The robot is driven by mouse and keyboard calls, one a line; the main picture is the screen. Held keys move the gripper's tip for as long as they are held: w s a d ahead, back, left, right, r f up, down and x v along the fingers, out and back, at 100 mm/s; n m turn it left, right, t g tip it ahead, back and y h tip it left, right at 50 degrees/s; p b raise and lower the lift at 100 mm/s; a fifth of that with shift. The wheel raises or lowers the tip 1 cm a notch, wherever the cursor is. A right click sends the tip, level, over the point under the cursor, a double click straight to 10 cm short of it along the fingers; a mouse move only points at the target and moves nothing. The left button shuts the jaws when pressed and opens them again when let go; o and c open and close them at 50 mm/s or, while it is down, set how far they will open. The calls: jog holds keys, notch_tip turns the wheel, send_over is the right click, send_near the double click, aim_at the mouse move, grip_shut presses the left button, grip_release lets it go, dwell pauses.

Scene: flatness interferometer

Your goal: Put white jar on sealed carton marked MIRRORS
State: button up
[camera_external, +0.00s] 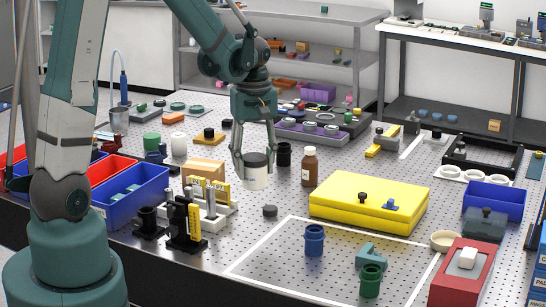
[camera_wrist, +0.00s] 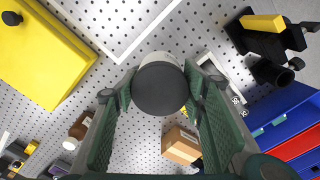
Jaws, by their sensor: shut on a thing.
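The white jar (camera_external: 257,178) with a black lid is upright between the fingers of my gripper (camera_external: 255,158), which is shut on it. In the wrist view the jar (camera_wrist: 160,84) shows mostly its dark lid, with the green finger pads on both sides. The jar appears to be held above the perforated table. A brown carton (camera_external: 205,171) sits to the left of the jar, behind the yellow-black gauge rack; it also shows in the wrist view (camera_wrist: 181,146), below the jar. No marking on the carton is readable.
The gauge rack (camera_external: 208,213) stands in front of the carton. A brown bottle (camera_external: 309,168) and a black cup (camera_external: 284,154) stand right of the jar. A yellow case (camera_external: 368,198) lies farther right. Blue and red bins (camera_external: 133,193) line the left. A small black puck (camera_external: 270,211) lies in front.

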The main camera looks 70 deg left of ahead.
jog(key=s+a+r, duration=0.2)
jog(key=a+r, duration=0.1)
jog(key=a, duration=1.1)
notch_tip(320, 180, up, 3)
jog(key=m, duration=0.1)
send_over(203, 164)
jog(key=shift+f+p, duration=0.2)
jog(key=shift+p, duration=0.15)
jog(key=shift+f, duration=2.9)
jog(key=shift+f+p, duration=0.4)
jog(key=shift+f, duration=1.7)
jog(key=shift+f, duration=0.2)
